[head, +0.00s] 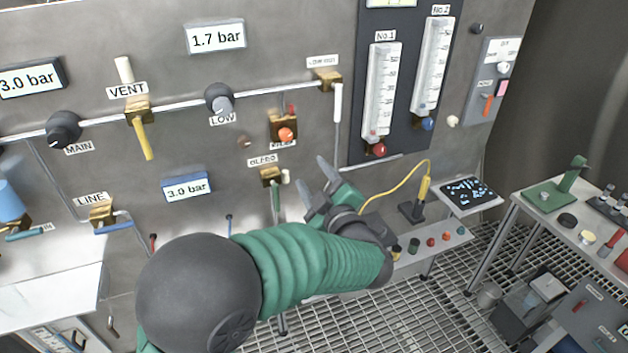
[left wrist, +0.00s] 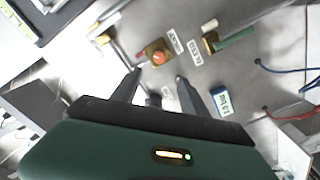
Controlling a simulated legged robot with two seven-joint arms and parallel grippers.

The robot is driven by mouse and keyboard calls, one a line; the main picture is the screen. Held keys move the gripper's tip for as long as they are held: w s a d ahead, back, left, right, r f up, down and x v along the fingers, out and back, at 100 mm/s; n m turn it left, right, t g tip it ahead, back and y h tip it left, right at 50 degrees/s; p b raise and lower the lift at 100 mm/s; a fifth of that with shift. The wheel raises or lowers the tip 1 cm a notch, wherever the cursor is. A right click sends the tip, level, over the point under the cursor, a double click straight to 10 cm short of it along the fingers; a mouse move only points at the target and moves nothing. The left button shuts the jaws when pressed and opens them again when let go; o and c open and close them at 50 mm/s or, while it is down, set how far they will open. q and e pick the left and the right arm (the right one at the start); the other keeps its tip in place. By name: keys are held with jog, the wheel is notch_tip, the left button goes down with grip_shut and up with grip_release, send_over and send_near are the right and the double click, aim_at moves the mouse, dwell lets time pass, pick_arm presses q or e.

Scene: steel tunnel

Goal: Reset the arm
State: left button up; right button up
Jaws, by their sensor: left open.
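My left arm comes in from the lower left of the head view, with its green forearm across the middle. My left gripper (head: 318,188) is open and empty in front of the wall panel, just right of the BLEED valve (head: 270,175). In the left wrist view its two dark fingers (left wrist: 158,85) are apart, with nothing between them but the panel behind. The orange-red knob (left wrist: 158,57) and the BLEED valve's green handle (left wrist: 235,37) lie beyond the fingertips. My right gripper is in neither view.
The steel panel carries the MAIN knob (head: 63,130), LOW knob (head: 219,98), yellow VENT handle (head: 143,138) and two flow tubes (head: 381,92). A yellow cable (head: 395,192) runs to a small stand. A bench (head: 530,205) stands at right over a grating floor (head: 440,285).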

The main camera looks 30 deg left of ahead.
pick_arm(q)
jog(key=shift+a, duration=0.1)
dwell(0.3)
jog(key=w+d+f+m+t+h, duration=0.3)
jog(key=d+f+m+h, duration=0.2)
jog(key=m+h, duration=0.2)
jog(key=s+d+f+m+g+h, duration=0.2)
jog(key=s+d+f+m+h, duration=0.15)
jog(key=f, duration=0.25)
jog(key=s+d+f+m+g+h, duration=0.2)
jog(key=s+f+m+h, duration=0.1)
jog(key=f+m, duration=0.15)
jog(key=s+a+f+m+g, duration=0.1)
jog(key=s+f+g, duration=0.3)
jog(key=s, duration=0.5)
jog(key=s+a+f+m+g, duration=0.1)
jog(key=s+f+m+g, duration=0.2)
jog(key=s+f, duration=0.3)
jog(key=s+g, duration=0.1)
jog(key=s, duration=0.2)
jog(key=shift+f, duration=0.2)
jog(key=shift+d, duration=0.1)
